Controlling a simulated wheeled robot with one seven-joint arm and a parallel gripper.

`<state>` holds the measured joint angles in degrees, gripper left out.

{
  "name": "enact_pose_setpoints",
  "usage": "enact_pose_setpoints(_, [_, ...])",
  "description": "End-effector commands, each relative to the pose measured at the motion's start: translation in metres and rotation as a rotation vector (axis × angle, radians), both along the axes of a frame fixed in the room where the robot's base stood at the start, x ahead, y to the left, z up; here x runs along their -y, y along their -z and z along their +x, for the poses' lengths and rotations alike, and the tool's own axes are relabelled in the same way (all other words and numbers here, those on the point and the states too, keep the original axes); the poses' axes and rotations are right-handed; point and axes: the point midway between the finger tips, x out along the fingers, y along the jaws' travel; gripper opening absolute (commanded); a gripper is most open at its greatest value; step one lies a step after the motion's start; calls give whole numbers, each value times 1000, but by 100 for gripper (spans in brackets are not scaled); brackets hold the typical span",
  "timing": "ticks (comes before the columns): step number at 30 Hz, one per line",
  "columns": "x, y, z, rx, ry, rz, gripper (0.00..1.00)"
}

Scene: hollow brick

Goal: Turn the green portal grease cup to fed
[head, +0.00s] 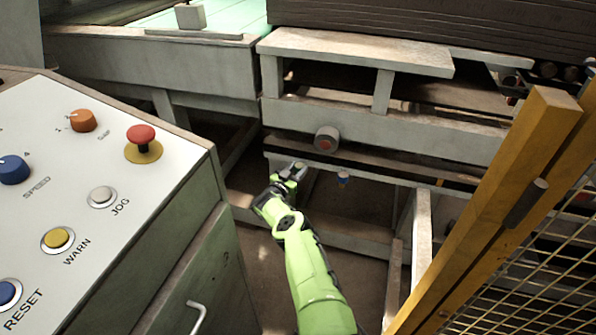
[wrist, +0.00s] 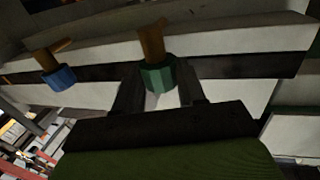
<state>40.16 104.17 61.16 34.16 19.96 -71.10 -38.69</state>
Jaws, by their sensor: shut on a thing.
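The green grease cup (wrist: 158,78) hangs under the grey machine rail, with a brass-coloured stem (wrist: 152,40) above it. In the wrist view my gripper (wrist: 160,92) has one finger on each side of the cup and is shut on it. In the head view my gripper (head: 295,171) is at the lower rail of the machine, and it hides most or all of the green cup there. I cannot read a fed mark or the cup's turn position.
A blue cup (wrist: 60,78) with a brass stem hangs beside the green one; it also shows in the head view (head: 343,178). A control panel (head: 100,215) stands at left. A yellow post (head: 500,195) with mesh stands at right. A round grey knob (head: 326,138) sits above.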

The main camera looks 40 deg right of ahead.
Motion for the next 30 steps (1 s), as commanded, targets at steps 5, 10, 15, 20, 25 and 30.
enact_pose_setpoints(5, [-1, -2, 1, 7, 15, 1, 9])
enact_pose_setpoints(10, [-1, -2, 1, 6, 14, 2, 9])
enact_pose_setpoints(15, [-1, -1, 1, 5, 14, 1, 55])
enact_pose_setpoints(20, [-1, -1, 0, 3, 16, 1, 65])
enact_pose_setpoints(25, [-1, 0, 0, 2, 16, 2, 65])
enact_pose_setpoints(30, [-16, -4, -3, -1, 14, 4, 65])
